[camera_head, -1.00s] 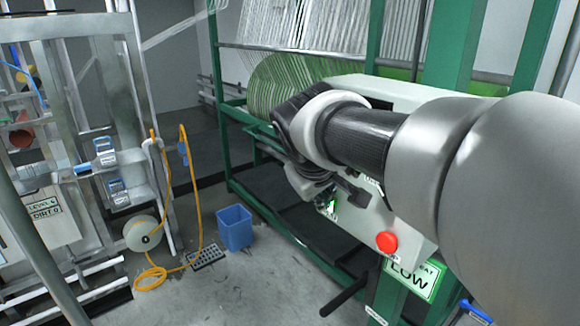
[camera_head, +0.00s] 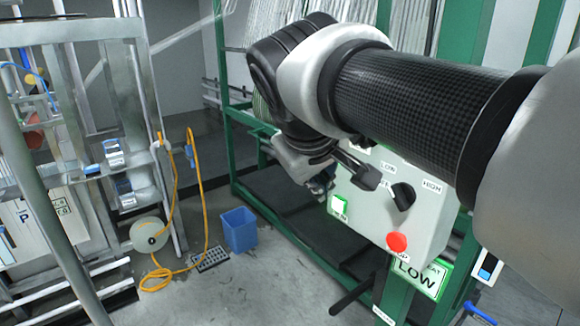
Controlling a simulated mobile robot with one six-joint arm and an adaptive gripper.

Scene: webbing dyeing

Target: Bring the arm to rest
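My arm reaches in from the right edge across the upper right of the head view, with its elbow bent and its wrist folded downward. My gripper (camera_head: 322,184) hangs below the wrist, in front of the left end of a pale control box (camera_head: 428,226). Its fingers are mostly hidden and dark, so I cannot tell whether they are open or shut. I see nothing held. The box carries a black knob (camera_head: 403,196), a red button (camera_head: 397,242) and a lit green button (camera_head: 339,207).
A green machine frame (camera_head: 395,300) with pale webbing strands stands behind the arm. A blue bin (camera_head: 240,229) stands on the floor. A metal rack (camera_head: 90,150) with a yellow hose (camera_head: 203,215) is at left.

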